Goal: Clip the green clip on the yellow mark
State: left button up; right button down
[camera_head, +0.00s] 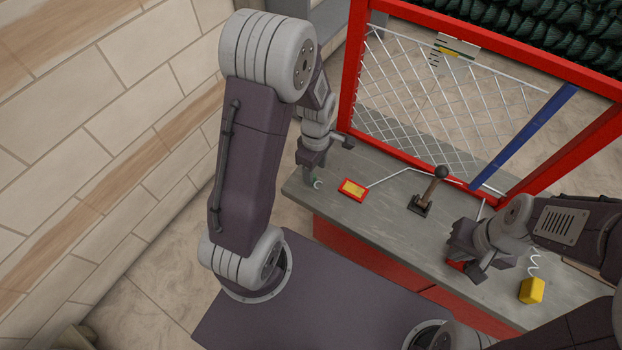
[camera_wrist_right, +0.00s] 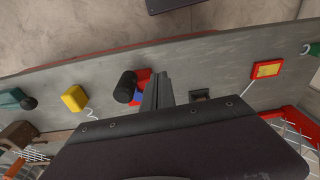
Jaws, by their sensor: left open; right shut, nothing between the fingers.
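The green clip (camera_head: 311,182) with a pale hook stands on the left end of the grey bench. It also shows at the right edge of the right wrist view (camera_wrist_right: 314,49). My left gripper (camera_head: 322,156) is open just above and beside the clip; I cannot tell if they touch. The yellow mark (camera_head: 459,53) is a stripe among black lines on a pale plate at the top of the mesh. My right gripper (camera_head: 478,268) is shut and empty over the right part of the bench; its fingers show in the wrist view (camera_wrist_right: 158,92).
A red frame (camera_head: 421,172) holds the wire mesh (camera_head: 430,110) and a blue bar (camera_head: 525,137). On the bench (camera_head: 390,225) are a red-and-yellow box (camera_head: 353,189), a lever (camera_head: 433,186) and a yellow block with a hook (camera_head: 532,291). A black cylinder (camera_wrist_right: 124,86) is beside my right fingers.

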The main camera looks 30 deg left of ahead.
pick_arm(q)
notch_tip(320, 180, down, 4)
jog(key=shift+w+a+f+b, duration=0.1)
jog(key=shift+a+f+b, duration=0.1)
jog(key=shift+b, duration=0.25)
jog(key=shift+w+f, duration=0.1)
jog(key=shift+f, duration=0.35)
jog(key=shift+r, duration=0.1)
jog(key=shift+c, duration=0.6)
grip_shut()
jog(key=shift+r, duration=0.15)
